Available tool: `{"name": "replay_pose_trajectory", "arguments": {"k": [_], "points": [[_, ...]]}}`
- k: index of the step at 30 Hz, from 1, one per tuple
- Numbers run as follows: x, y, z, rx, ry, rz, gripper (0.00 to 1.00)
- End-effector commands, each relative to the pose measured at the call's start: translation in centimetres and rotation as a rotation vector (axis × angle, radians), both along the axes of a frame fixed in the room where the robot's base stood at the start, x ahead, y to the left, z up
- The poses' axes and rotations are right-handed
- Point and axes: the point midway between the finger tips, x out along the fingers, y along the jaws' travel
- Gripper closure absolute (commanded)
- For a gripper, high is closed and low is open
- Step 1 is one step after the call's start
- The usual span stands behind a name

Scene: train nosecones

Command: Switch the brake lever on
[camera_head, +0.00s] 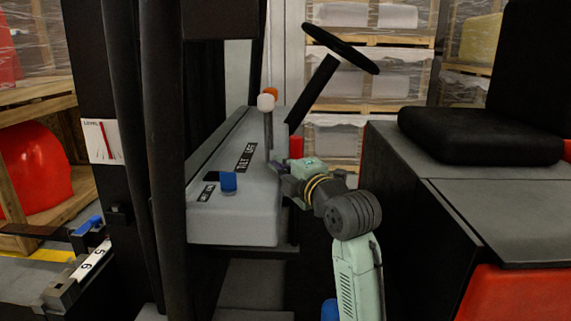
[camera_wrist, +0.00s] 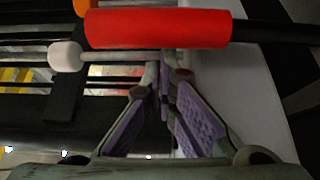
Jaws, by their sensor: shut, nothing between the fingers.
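A red cylindrical handle on a dark shaft (camera_wrist: 160,28) lies across the top of the wrist view. In the head view a bit of red (camera_head: 296,146) shows just behind my gripper (camera_head: 279,168); it may be this handle. No brake label is readable, but this red handle looks like the brake lever. A lever with a white knob (camera_head: 266,102) stands on the grey console; its knob also shows in the wrist view (camera_wrist: 66,56). My gripper (camera_wrist: 161,78) is shut and empty, its tips close to the white-knob lever's rod and below the red handle. Contact cannot be told.
An orange knob (camera_head: 270,91) stands behind the white one. The grey console (camera_head: 235,215) carries a blue knob (camera_head: 228,181). A steering wheel (camera_head: 340,48) rises behind, and a black seat (camera_head: 475,135) is at right. Dark mast posts (camera_head: 160,150) stand at left.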

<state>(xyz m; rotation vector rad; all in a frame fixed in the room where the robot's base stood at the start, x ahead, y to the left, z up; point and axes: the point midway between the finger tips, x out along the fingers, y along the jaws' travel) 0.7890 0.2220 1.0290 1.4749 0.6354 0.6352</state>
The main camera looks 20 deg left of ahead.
Motion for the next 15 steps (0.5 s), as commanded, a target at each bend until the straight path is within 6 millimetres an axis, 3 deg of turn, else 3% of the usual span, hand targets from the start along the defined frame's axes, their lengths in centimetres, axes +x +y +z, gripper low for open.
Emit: {"name": "replay_pose_trajectory", "arguments": {"k": [8, 15], "points": [[0.1, -0.2, -0.1, 0.006, 0.002, -0.001, 1.0], [0.6, -2.0, -0.1, 0.069, 0.02, -0.004, 1.0]]}}
